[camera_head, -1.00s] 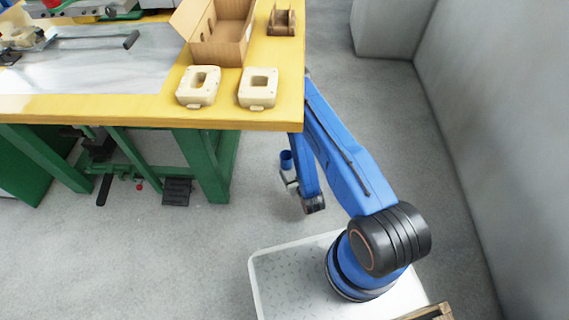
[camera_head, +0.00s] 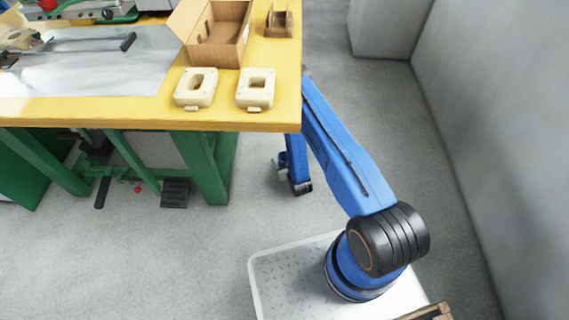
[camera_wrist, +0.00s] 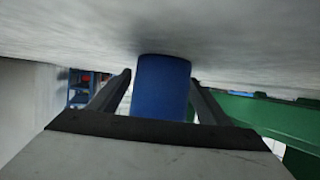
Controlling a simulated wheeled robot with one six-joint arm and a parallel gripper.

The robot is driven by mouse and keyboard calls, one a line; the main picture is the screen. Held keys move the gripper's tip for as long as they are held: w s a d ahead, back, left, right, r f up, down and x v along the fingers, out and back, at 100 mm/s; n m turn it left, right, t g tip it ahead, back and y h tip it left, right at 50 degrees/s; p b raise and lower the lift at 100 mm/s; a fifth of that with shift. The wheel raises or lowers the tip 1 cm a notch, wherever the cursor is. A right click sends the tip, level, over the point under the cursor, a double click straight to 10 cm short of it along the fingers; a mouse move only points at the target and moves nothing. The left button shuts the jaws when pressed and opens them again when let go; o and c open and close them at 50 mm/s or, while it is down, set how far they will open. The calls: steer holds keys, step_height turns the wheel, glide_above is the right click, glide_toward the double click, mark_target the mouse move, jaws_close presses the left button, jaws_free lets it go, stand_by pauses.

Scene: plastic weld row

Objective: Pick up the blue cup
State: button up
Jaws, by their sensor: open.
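The blue cup (camera_wrist: 160,86) shows in the middle of the wrist view, between the two dark fingers of my gripper (camera_wrist: 160,79). A gap shows on each side of the cup, so the fingers are apart and not closed on it. The grey floor is across the top of that view, and the cup's far end meets it there. In the head view my gripper (camera_head: 280,166) is low, beside the table's front edge. The cup cannot be made out clearly there.
The yellow-topped table (camera_head: 140,118) with green legs (camera_head: 208,170) stands close to my arm. An open cardboard box (camera_head: 216,40) and two cream parts (camera_head: 195,88) sit on it. A grey wall (camera_head: 490,130) rises at the right.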

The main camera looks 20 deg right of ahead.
steer(key=shift+w+f, duration=0.2)
steer(key=shift+w, duration=0.2)
steer(key=c, duration=1.1)
